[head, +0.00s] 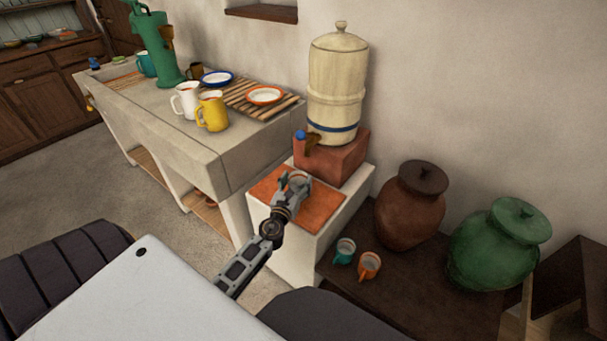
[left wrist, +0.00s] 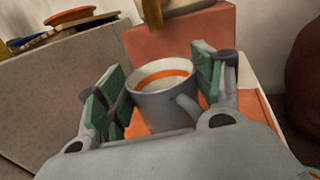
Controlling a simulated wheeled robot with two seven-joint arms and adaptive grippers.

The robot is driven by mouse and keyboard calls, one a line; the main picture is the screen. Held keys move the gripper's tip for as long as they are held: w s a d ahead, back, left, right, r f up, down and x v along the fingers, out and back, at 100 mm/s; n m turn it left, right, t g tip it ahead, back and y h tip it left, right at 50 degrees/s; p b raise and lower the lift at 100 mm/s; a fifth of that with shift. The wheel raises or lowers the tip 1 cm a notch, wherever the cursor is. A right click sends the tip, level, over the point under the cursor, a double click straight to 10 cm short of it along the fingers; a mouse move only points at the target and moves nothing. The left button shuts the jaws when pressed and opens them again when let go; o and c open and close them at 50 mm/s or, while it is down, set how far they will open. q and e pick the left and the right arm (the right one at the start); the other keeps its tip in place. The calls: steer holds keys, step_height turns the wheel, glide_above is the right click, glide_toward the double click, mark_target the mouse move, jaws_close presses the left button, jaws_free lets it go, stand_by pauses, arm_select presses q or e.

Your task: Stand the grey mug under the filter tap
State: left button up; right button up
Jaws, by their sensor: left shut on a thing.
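The grey mug (left wrist: 163,104) is upright between the green-padded fingers of my left gripper (left wrist: 158,92), with its handle toward the wrist camera. In the head view my left gripper (head: 293,184) is over the terracotta-tiled ledge (head: 325,207), in front of the filter, and mostly hides the mug. The gripper is shut on the mug. I cannot tell if the mug's base touches the tiles. The cream water filter (head: 337,80) stands on a red block (head: 338,168). Its tap (head: 312,143), with a blue knob, juts out above and beyond the mug. My right gripper is not in view.
Left of the ledge is a stone sink counter (head: 190,140) with a white jug (head: 187,102), a yellow jug (head: 213,112) and plates. To the right, a dark low table (head: 400,305) holds a teal mug (head: 344,251), an orange mug (head: 369,266), a brown jar (head: 410,208) and a green jar (head: 495,248).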

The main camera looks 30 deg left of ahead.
mark_target(301, 172)
arm_select(q)
steer(key=x, duration=0.3)
steer(key=shift+w+a, duration=0.1)
steer(key=shift+w, duration=0.15)
steer(key=shift+x, duration=1.25)
steer(key=shift+w+a, duration=0.2)
steer(key=shift+w, duration=0.8)
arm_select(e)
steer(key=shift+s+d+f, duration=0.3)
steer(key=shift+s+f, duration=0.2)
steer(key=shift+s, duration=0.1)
arm_select(q)
steer(key=shift+f, duration=0.1)
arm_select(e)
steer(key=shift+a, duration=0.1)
